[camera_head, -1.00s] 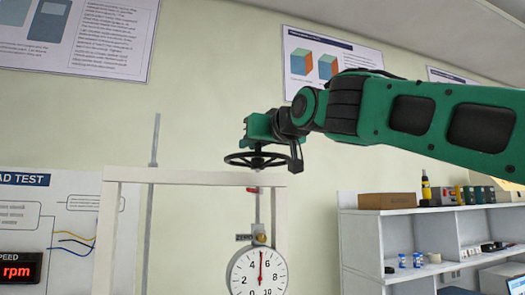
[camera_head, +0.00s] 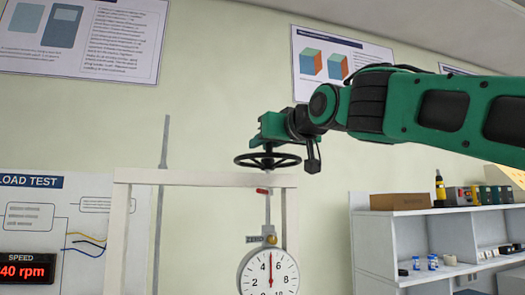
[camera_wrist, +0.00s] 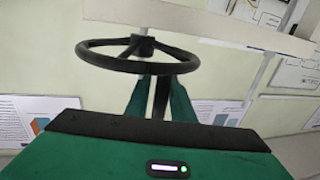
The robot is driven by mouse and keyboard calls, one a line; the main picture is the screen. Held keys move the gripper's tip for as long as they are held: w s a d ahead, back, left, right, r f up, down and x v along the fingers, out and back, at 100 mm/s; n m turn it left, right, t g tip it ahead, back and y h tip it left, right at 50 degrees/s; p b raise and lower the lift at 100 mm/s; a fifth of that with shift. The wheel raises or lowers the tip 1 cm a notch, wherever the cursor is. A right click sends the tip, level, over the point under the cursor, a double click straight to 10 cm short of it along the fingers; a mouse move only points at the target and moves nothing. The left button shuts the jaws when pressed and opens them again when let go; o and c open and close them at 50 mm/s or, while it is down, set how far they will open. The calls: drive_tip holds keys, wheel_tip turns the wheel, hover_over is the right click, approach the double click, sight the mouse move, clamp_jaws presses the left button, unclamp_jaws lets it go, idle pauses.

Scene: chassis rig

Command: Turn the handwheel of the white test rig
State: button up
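The white test rig (camera_head: 190,177) is a white frame at the left centre of the head view. Its black spoked handwheel (camera_head: 267,160) lies level on a vertical stem above the top beam. It also shows in the wrist view (camera_wrist: 90,58). My green gripper (camera_head: 270,138) is directly above the wheel. The fingertips are partly hidden behind the rim.
A round white dial (camera_head: 268,276) hangs under the rig's beam, its red needle pointing nearly straight up. A LOAD TEST panel (camera_head: 80,185) with a red rpm display stands at the left. A grey shelf (camera_head: 420,222) holds small items at the right. Posters hang on the wall.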

drive_tip(key=v, duration=0.9)
drive_tip(key=shift+s+d, duration=0.3)
drive_tip(key=shift+f, duration=0.1)
drive_tip(key=w+d+f+m+g+h, duration=0.2)
drive_tip(key=d+f+m+h, duration=0.15)
drive_tip(key=d+f, duration=0.9)
drive_tip(key=w+d+f+m+g+h, duration=0.2)
drive_tip(key=d+f+h, duration=0.3)
drive_tip(key=d+f, duration=0.75)
drive_tip(key=s+d+f+m+g+h, duration=0.1)
drive_tip(key=s+d+f+m+g, duration=0.1)
drive_tip(key=s+d+f, duration=0.5)
drive_tip(key=s+d+f+m+g+h, duration=0.1)
drive_tip(key=s+d+f+g, duration=0.15)
drive_tip(key=f, duration=0.75)
drive_tip(key=s+d+f+m+g, duration=0.2)
drive_tip(key=s+d+f, duration=0.25)
drive_tip(key=f, duration=0.45)
drive_tip(key=s+f+m+g, duration=0.1)
drive_tip(key=s+f+g, duration=0.1)
drive_tip(key=s+f, duration=0.3)
drive_tip(key=s+d+f+m+g+y, duration=0.1)
drive_tip(key=s+f+g, duration=0.2)
drive_tip(key=s, duration=0.9)
wheel_tip(320, 180, down, 3)
drive_tip(key=shift+d+r, duration=0.15)
drive_tip(key=shift+d, duration=0.15)
